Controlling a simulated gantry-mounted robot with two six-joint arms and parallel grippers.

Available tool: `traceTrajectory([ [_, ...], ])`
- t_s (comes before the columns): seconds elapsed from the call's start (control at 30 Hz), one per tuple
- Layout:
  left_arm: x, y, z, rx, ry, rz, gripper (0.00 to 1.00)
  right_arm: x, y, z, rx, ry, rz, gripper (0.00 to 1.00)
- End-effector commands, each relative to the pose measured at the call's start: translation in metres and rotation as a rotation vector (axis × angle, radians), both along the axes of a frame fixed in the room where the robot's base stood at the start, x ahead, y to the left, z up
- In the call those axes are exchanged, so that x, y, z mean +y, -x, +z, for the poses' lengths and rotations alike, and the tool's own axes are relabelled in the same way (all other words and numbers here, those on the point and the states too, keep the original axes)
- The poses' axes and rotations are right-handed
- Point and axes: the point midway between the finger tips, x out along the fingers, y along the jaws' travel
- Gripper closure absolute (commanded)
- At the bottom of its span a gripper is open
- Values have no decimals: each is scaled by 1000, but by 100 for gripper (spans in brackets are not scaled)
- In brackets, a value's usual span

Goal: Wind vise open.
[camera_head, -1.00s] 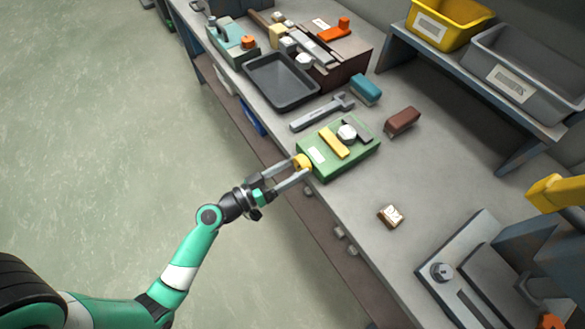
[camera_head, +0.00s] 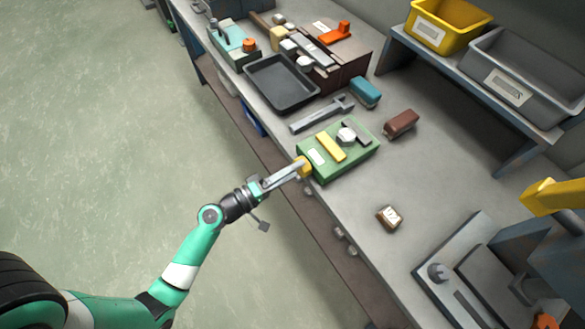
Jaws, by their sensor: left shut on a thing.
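A green vise (camera_head: 356,164) sits at the bench's front edge in the head view. A yellow bar (camera_head: 331,147), a round pale part and a dark grey jaw piece (camera_head: 356,132) show on its top. A yellow knob (camera_head: 303,165) stands out from its front left side. My left gripper (camera_head: 299,168) is shut on this knob, its fingers now seen nearly edge-on, one hiding the other. The arm reaches in from the lower left, over the floor. My right gripper is not in view.
A wrench (camera_head: 322,112), a teal block (camera_head: 366,91) and a brown block (camera_head: 401,123) lie near the vise. A dark tray (camera_head: 281,83) is farther back. A small brown block (camera_head: 389,217) and a grey machine (camera_head: 465,280) are to the right.

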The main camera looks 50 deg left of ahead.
Motion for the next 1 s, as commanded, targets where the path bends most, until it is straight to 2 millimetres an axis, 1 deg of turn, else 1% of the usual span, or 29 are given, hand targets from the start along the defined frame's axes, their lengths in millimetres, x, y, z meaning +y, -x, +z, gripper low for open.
traceTrajectory([
  [0.7,0,0,-1,71,668,1,88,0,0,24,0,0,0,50],
  [1.0,-1,0,-2,92,880,0,88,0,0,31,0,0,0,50],
])
